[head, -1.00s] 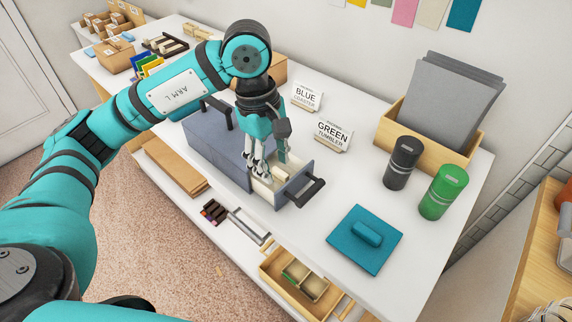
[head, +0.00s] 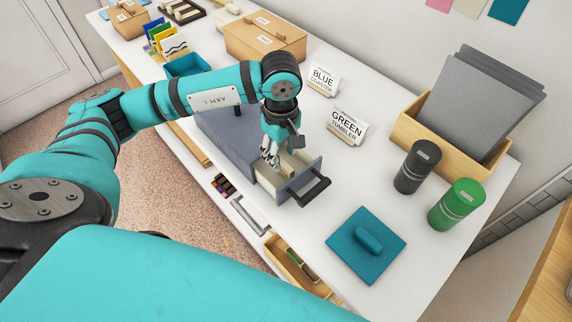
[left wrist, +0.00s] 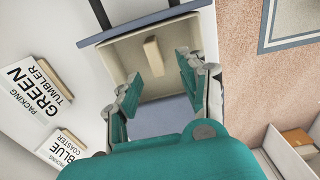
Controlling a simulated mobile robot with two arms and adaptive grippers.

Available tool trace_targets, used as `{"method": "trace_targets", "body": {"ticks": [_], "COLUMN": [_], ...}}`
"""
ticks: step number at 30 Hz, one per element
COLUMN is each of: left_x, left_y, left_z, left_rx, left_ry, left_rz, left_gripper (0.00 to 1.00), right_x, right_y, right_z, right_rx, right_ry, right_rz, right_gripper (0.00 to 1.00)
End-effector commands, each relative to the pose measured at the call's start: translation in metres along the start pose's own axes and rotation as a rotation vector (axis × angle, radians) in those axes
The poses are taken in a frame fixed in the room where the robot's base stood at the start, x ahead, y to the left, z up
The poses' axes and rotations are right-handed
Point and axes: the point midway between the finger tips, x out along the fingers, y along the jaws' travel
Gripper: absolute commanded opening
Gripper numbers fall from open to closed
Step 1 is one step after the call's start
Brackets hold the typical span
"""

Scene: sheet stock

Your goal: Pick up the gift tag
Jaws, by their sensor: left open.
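A grey-blue drawer unit (head: 226,142) stands on the white table with its drawer pulled open. My left gripper (head: 271,158) points down at the open drawer, its fingers apart and empty. In the left wrist view the gripper (left wrist: 157,92) has a finger on each side of the drawer's pale interior (left wrist: 125,58). A small cream, bar-like piece (left wrist: 153,56) lies in the drawer, just beyond the fingertips. It may be the gift tag, but no writing or string shows. In the head view the fingers partly hide the drawer's inside. My right gripper is out of view.
The drawer's dark handle (head: 310,190) sticks out in front. Two label cards (head: 347,126) stand behind the drawer. A wooden tray (head: 297,265) is below the table edge.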

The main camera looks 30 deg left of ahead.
Motion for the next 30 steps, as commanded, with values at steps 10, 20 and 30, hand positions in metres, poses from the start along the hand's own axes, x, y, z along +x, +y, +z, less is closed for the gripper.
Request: {"method": "trace_targets", "body": {"ticks": [10,20,30], "left_x": [0.029,0.063,0.062], "left_y": [0.003,0.006,0.006], "left_z": [0.006,0.006,0.006], "left_rx": [0.001,0.001,0.0], "left_ry": [-0.003,0.0,0.0], "left_rz": [-0.006,0.0,0.001], "left_gripper": [0.42,0.42,0.19], "right_x": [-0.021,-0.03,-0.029], "right_y": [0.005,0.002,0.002], "right_z": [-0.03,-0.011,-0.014], "right_rx": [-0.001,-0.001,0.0], "right_ry": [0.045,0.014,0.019], "right_rz": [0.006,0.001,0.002], "right_gripper": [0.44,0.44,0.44]}}
